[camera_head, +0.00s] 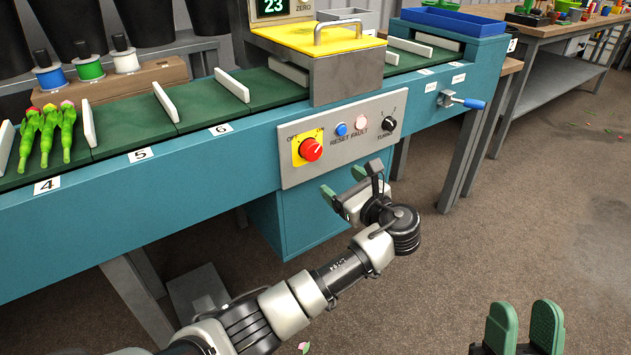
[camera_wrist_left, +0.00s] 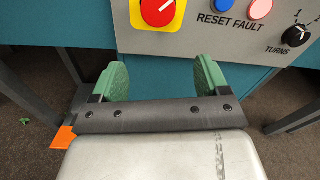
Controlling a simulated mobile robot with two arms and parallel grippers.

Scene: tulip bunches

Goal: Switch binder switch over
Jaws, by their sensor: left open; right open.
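The binder switch (camera_head: 311,149) is a red rotary knob on a yellow plate, on the grey control panel (camera_head: 350,170) of the teal machine. It also shows at the top of the left wrist view (camera_wrist_left: 158,10), cut off by the frame edge. My left gripper (camera_head: 348,187) is open and empty, below and right of the knob in the head view, apart from it. In the left wrist view its green fingertips (camera_wrist_left: 160,78) point toward the panel, below the knob. My right gripper (camera_head: 524,325) is open and empty at the bottom right, over the floor.
Beside the knob are a blue RESET button (camera_head: 341,129), a pinkish FAULT light (camera_head: 361,122) and a black TURNS dial (camera_head: 388,123). A yellow-topped binder (camera_head: 315,40) stands above. Tulip bunches (camera_head: 45,135) lie in slot 4. A blue-handled lever (camera_head: 462,101) sticks out at right.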

